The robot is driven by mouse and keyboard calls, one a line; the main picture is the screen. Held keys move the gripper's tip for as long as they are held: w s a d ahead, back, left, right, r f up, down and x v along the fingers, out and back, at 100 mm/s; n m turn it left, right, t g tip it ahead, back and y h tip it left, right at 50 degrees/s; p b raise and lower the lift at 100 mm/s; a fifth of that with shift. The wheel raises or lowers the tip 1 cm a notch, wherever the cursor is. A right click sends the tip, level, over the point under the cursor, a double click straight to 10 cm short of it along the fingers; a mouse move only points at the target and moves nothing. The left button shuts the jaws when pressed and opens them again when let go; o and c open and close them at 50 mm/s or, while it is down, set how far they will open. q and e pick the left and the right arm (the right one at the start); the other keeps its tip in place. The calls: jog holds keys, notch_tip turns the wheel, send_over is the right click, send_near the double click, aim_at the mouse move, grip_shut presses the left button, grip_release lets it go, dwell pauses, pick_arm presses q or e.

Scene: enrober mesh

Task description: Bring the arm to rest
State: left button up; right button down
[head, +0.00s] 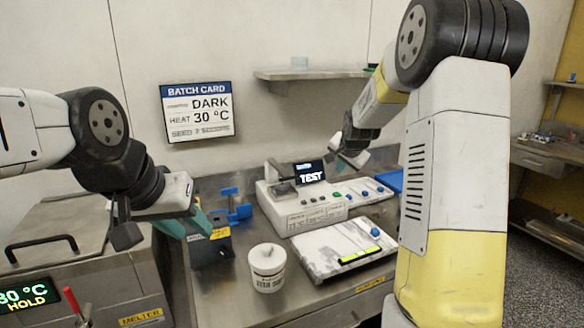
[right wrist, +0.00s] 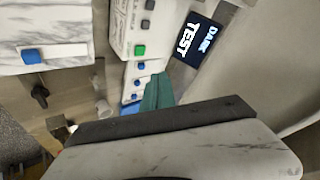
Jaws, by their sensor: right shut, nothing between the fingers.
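My right gripper (head: 343,161) hangs in front of the back wall, above the white control machine (head: 310,214), beside its lit screen (head: 310,172) reading TEST. Its teal fingertips (right wrist: 157,92) are together and empty in the right wrist view. They appear over the machine, whose screen (right wrist: 197,42) reads DARK TEST there. My left gripper (head: 160,222) is at the left, above the steel bench near the melter. A teal fingertip points down to the right, close to a dark block with a yellow label; I cannot tell its jaw opening or whether they touch.
A blue fixture (head: 236,208) is behind the tub. The melter (head: 75,255) is left. A shelf (head: 305,74) and batch card (head: 197,112) are on the wall.

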jog(key=s+a+r+n+g+y, duration=0.15)
jog(key=s+r, duration=0.25)
jog(key=s, duration=0.5)
jog(key=s+a+r+n, duration=0.2)
jog(key=s+r+n, duration=0.15)
jog(key=s, duration=0.55)
jog(key=s+a+n, duration=0.1)
jog(key=s+n, duration=0.1)
jog(key=s, duration=0.8)
jog(key=s+a+f+n+g, duration=0.1)
jog(key=s+a+n, duration=0.1)
jog(key=s, duration=0.8)
jog(key=shift+s+a+f+y, duration=0.2)
jog(key=shift+a+y, duration=0.1)
jog(key=shift+y, duration=0.15)
